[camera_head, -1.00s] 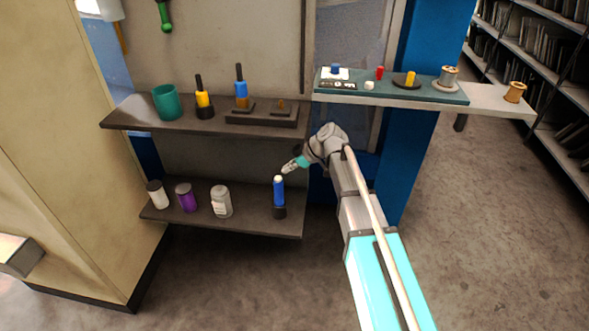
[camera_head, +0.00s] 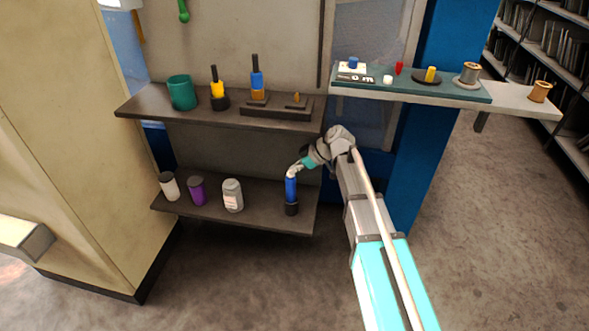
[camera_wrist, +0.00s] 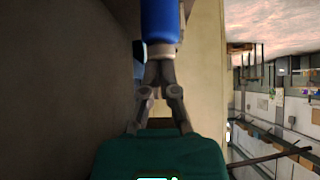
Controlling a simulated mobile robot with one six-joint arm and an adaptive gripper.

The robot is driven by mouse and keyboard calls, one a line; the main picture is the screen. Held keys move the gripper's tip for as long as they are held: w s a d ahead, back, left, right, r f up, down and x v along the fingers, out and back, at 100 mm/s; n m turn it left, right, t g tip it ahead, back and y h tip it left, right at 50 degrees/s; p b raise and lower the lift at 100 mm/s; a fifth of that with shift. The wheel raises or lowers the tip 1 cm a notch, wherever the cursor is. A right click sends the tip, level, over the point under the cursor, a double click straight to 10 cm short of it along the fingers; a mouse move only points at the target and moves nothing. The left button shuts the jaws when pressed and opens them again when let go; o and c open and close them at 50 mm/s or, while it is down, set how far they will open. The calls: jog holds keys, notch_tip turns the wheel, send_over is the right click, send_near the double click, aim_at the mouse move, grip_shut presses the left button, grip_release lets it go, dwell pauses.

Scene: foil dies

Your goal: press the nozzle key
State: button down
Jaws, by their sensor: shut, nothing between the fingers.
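A blue can with a dark base (camera_head: 291,190) stands upright on the right part of the lower shelf (camera_head: 262,213). Its pale top, where the nozzle key would sit, is hidden by my fingers. My gripper (camera_head: 293,170) is shut and empty, with its fingertips right at the top of the can. In the wrist view the closed fingers (camera_wrist: 160,68) point at the end of the blue can (camera_wrist: 160,20). I cannot tell whether they touch the key or how far it is pressed.
A white jar (camera_head: 232,196), a purple jar (camera_head: 197,191) and another white jar (camera_head: 169,187) stand left on the lower shelf. The upper shelf (camera_head: 140,108) holds a teal cup (camera_head: 182,93) and yellow and blue tools. A teal board (camera_head: 440,90) with small items lies at upper right.

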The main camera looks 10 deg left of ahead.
jog(key=shift+s+f+b, duration=0.1)
jog(key=shift+f+b, duration=0.4)
jog(key=shift+f, duration=0.15)
jog(key=shift+d, duration=0.1)
jog(key=p+v, duration=0.7)
jog(key=v, duration=0.3)
jog(key=shift+r, duration=0.1)
dwell(0.6)
